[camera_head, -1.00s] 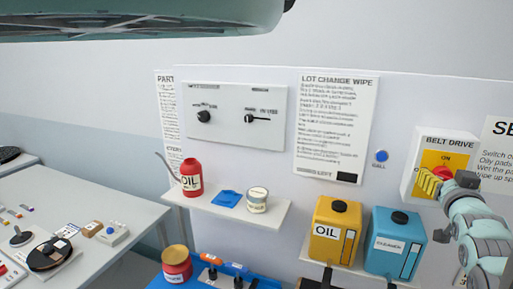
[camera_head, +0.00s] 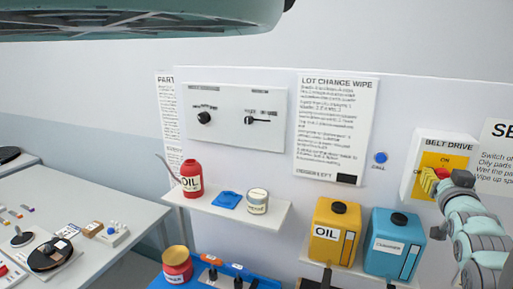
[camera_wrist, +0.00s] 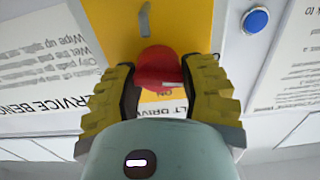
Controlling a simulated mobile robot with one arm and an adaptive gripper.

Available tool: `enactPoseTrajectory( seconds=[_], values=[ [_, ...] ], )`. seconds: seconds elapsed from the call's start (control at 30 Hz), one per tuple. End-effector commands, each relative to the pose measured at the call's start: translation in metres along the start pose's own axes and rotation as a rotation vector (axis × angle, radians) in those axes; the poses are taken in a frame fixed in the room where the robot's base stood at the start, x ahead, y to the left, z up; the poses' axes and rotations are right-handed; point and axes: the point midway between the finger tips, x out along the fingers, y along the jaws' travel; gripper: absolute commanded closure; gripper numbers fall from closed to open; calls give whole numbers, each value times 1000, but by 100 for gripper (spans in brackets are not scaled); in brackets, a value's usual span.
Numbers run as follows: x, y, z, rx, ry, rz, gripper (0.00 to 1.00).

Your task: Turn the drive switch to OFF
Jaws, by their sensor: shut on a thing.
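The drive switch box (camera_head: 409,174) is white with a yellow plate (camera_head: 430,160), labelled BELT DRIVE, on the wall at the right. ON is printed near the top of the plate. In the wrist view, which is upside down, the switch's red knob (camera_wrist: 158,66) sits between the two yellow fingers of my gripper (camera_wrist: 160,80). My gripper (camera_head: 432,180) is shut on it, with the fingers at its sides. The red also shows in the head view (camera_head: 442,173). The knob's pointer direction is hard to tell, and the OFF mark is not readable.
A blue call button (camera_head: 380,157) is left of the box. A yellow OIL can (camera_head: 328,232) and a blue can (camera_head: 393,245) stand on a shelf below. A red oil bottle (camera_head: 191,178) stands on another shelf. Wall notices flank the box.

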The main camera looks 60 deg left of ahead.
Motion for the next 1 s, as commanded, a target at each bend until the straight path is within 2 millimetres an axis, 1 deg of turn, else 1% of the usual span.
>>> enactPoseTrajectory(
  seconds=[0.03,0.2,0.3,0.47,0.67,0.83,1.0],
  values=[
    [0,0,0,1,0,-1,66],
    [0,0,0,1,0,0,84],
    [0,0,0,1,0,0,93],
    [0,0,3,-19,2,0,93],
    [0,-1,7,-116,6,-2,93],
    [0,0,4,-201,7,-1,93],
    [0,-1,1,-241,2,0,94]
  ],
)
